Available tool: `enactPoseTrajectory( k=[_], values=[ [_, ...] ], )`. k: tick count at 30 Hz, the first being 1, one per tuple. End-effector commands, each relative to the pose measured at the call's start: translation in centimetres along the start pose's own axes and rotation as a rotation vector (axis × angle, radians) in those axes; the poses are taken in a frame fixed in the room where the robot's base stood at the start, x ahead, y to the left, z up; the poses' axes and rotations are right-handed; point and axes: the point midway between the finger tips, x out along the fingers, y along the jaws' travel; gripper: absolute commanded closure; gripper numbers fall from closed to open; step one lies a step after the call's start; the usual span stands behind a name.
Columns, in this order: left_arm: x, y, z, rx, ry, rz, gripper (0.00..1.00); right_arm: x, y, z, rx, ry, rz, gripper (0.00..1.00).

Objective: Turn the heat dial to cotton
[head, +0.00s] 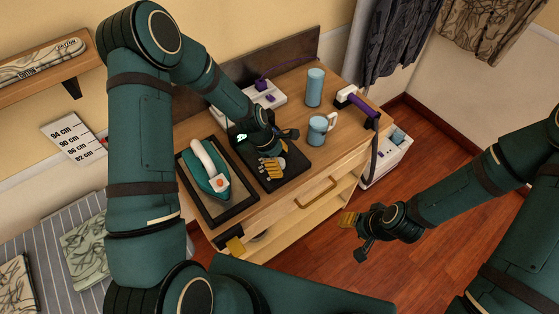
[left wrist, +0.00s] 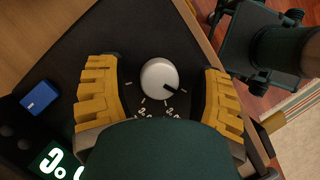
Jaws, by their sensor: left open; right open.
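The heat dial (left wrist: 160,77) is a round white knob with a dark pointer mark toward its lower right, on a black panel (left wrist: 165,35). Ticks and white labels sit below it, too small and partly covered to read. My left gripper (left wrist: 160,72) is open, with one yellow finger on each side of the dial and gaps visible between. In the head view, my left gripper (head: 272,167) is over the black panel (head: 291,175) on the wooden dresser, and the dial is hidden. My right gripper (head: 353,230) is open and empty, over the floor before the dresser.
A green iron (head: 208,178) rests on a dark framed pad left of the panel. A blue mug (head: 317,130), a blue cylinder (head: 315,87) and a purple-handled appliance (head: 353,100) stand behind and right. A blue button (left wrist: 39,97) is on the panel's left.

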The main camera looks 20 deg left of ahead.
Motion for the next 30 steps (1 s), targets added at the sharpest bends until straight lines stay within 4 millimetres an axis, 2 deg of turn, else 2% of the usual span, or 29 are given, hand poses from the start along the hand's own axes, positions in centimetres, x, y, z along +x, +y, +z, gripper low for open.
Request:
enactPoseTrajectory(
  k=[4,5,6,10,22,30],
  values=[
    [-0.02,0.01,0.0,0.0,0.0,0.0,0.33,0.0,0.0,0.0,0.0,0.0,0.0,0.53],
    [-0.03,0.01,0.0,0.0,0.0,0.0,0.39,0.0,0.0,0.0,0.0,0.0,0.0,0.53],
    [-0.03,0.01,0.0,0.0,0.0,0.0,0.53,0.0,0.0,0.0,0.0,0.0,0.0,0.53],
    [-0.04,0.01,0.0,0.0,0.0,0.0,0.98,0.0,0.0,0.0,0.0,0.0,0.0,0.53],
    [0.02,0.0,0.0,0.014,0.0,-0.006,1.0,0.08,0.03,0.01,0.0,0.0,0.0,0.53],
    [0.11,0.02,0.01,0.128,0.0,-0.053,1.0,0.55,0.18,0.07,0.0,0.0,0.001,0.53]
  ],
)
